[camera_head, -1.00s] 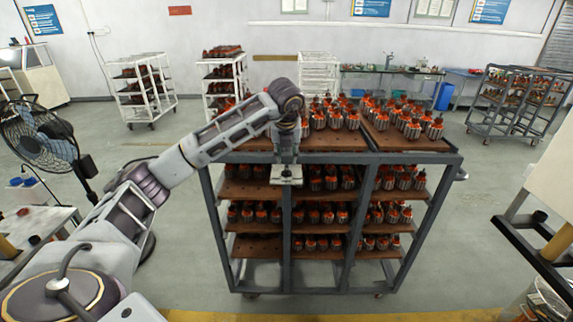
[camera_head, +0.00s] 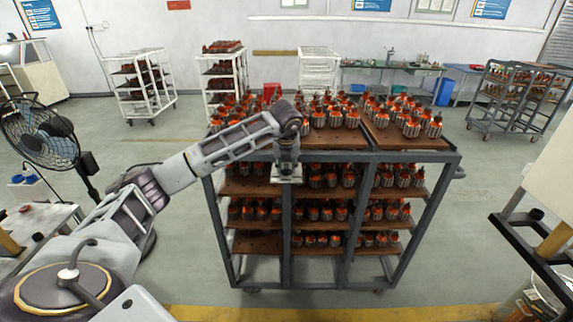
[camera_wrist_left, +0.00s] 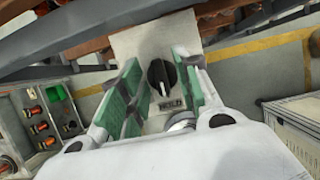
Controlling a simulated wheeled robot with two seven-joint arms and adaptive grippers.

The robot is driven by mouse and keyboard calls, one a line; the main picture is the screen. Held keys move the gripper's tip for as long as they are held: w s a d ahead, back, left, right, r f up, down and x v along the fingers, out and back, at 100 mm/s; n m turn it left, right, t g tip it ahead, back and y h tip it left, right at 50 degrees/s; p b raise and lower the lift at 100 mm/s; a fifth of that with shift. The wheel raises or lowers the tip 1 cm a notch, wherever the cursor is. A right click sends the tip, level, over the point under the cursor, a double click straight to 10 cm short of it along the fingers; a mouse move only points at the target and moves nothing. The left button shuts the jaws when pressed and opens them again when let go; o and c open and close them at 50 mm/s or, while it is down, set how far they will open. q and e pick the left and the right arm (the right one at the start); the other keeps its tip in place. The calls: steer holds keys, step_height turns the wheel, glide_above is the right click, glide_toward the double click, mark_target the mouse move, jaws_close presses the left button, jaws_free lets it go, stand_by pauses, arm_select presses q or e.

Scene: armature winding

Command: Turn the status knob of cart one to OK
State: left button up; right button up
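The grey cart (camera_head: 345,278) with shelves of armatures stands in the middle of the head view. A small pale status plate (camera_head: 290,180) sits on its near side. In the left wrist view the plate (camera_wrist_left: 152,42) carries a black knob (camera_wrist_left: 161,77) with a light pointer line and a small label below that seems to read HOLD. My left gripper (camera_wrist_left: 160,85) is open, its green-padded fingers on either side of the knob, with gaps visible. In the head view my left gripper (camera_head: 287,168) is just at the plate and hides much of it. My right gripper is not in view.
A fan (camera_head: 40,135) stands at the left. White racks (camera_head: 145,88) and another grey cart (camera_head: 518,100) stand farther back. A dark-framed stand (camera_head: 535,240) is at the right. Floor is clear on both sides of the middle cart.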

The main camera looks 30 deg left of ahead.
arm_select(q)
jaws_close()
steer(key=shift+a+f+m+t+h+b, duration=0.1)
steer(key=shift+m+t+h+b, duration=0.25)
steer(key=shift+m+b, duration=0.85)
steer(key=m+h+b, duration=0.1)
steer(key=m, duration=0.1)
steer(key=shift+m+b, duration=0.3)
steer(key=shift+b, duration=0.05)
steer(key=m+h+b, duration=0.1)
steer(key=m, duration=0.2)
steer(key=shift+a+h, duration=0.1)
steer(key=shift+h, duration=0.15)
steer(key=shift+r+m+h, duration=0.2)
steer(key=shift+m+h, duration=0.4)
steer(key=shift+m, duration=1.3)
